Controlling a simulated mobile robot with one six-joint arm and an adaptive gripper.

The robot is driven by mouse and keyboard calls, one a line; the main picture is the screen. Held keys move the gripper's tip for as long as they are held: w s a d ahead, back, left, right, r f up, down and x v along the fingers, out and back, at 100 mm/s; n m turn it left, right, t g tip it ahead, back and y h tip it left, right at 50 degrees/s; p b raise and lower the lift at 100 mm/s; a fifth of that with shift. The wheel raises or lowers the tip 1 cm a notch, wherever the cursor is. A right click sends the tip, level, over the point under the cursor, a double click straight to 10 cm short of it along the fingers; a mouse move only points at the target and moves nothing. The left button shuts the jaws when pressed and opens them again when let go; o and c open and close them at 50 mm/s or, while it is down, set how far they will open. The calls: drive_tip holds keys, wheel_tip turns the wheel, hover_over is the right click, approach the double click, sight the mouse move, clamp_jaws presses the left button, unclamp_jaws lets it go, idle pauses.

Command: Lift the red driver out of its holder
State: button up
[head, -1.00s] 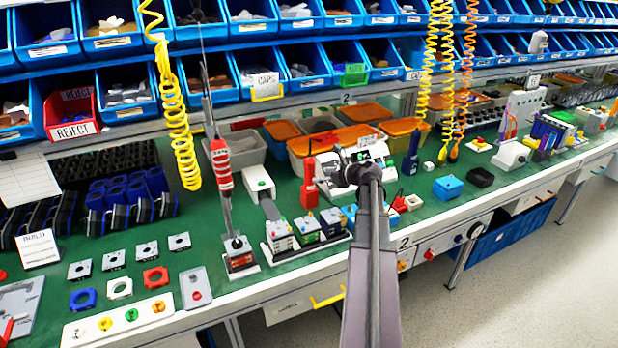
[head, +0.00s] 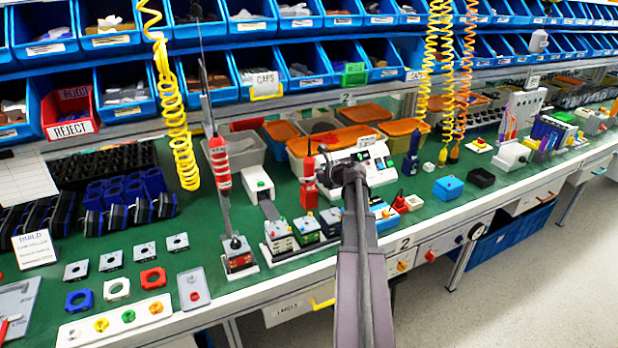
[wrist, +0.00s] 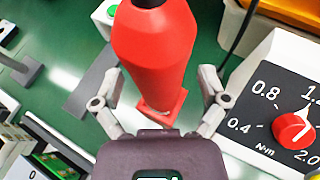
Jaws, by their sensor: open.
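The red driver (head: 309,191) stands upright near the middle of the bench in the head view, just left of my gripper (head: 326,168). My gripper (wrist: 160,90) is open, with one finger on each side of the driver and a visible gap on both sides.
A torque unit with a red knob (wrist: 293,129) stands close on the right in the wrist view. Small boxed modules (head: 305,228) sit in front of the driver. A red-and-white tool (head: 220,163) stands further left.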

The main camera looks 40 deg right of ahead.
idle(0.3)
clamp_jaws()
drive_tip(key=shift+r, duration=0.2)
wheel_tip(320, 180, up, 10)
drive_tip(key=p, duration=1)
drive_tip(key=shift+f, duration=0.2)
idle(0.5)
drive_tip(key=c, duration=0.7)
unclamp_jaws()
drive_tip(key=shift+c, duration=0.2)
clamp_jaws()
